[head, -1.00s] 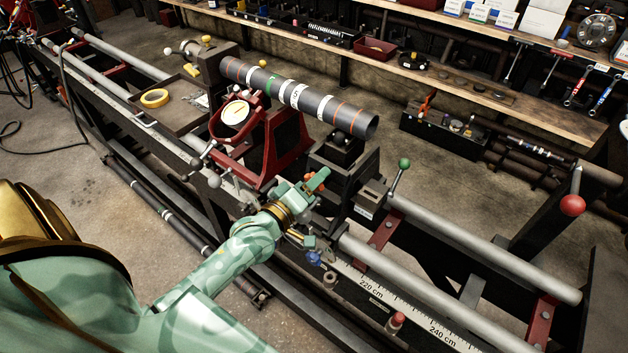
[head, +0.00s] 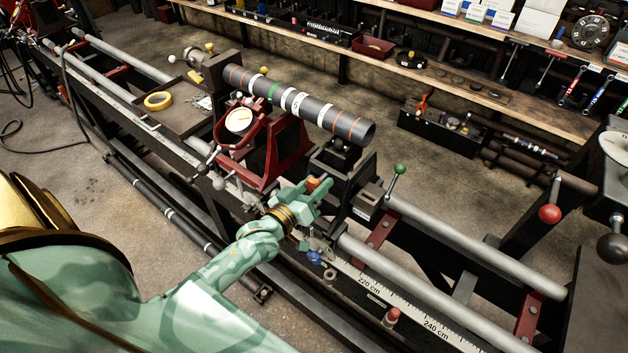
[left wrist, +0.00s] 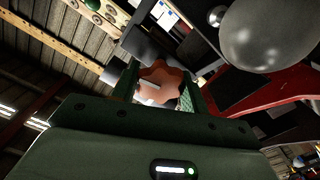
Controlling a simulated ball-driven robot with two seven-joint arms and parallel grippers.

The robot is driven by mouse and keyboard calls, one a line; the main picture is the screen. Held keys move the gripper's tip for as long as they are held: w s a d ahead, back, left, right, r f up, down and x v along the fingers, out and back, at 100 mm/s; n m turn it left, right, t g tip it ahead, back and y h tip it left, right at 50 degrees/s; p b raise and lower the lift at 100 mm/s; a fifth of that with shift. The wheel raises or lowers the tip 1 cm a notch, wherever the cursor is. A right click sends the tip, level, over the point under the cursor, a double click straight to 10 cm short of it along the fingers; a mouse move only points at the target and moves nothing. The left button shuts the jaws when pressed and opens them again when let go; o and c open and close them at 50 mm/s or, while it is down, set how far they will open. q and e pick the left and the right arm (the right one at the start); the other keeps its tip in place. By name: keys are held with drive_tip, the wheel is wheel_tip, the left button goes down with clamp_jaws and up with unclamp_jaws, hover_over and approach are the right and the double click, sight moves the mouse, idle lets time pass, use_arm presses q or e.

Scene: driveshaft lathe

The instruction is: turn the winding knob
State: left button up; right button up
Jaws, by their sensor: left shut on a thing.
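The winding knob (left wrist: 160,82) is an orange-red, lobed knob. In the left wrist view it sits between the two dark green fingers of my left gripper (left wrist: 157,90), which is shut on it. In the head view my left gripper (head: 318,190) reaches up to the front of the lathe, below the dark shaft. A small orange part of the knob (head: 313,183) shows between its fingers; the rest is hidden by them. My right gripper is not in view.
A dark shaft (head: 300,103) with white, green and orange bands lies above a red stand (head: 285,155). A green-tipped lever (head: 399,170) stands right of my gripper. Rails (head: 470,250) and a ruler (head: 400,305) run to the lower right.

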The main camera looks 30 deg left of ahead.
use_arm(q)
drive_tip(key=shift+m+p, duration=0.6)
drive_tip(key=shift+m, duration=0.8)
drive_tip(key=o, duration=1)
drive_tip(key=s, duration=1.1)
drive_tip(key=s+a, duration=0.1)
drive_tip(key=s, duration=0.4)
drive_tip(key=shift+s+a, duration=0.1)
drive_tip(key=shift+s, duration=0.05)
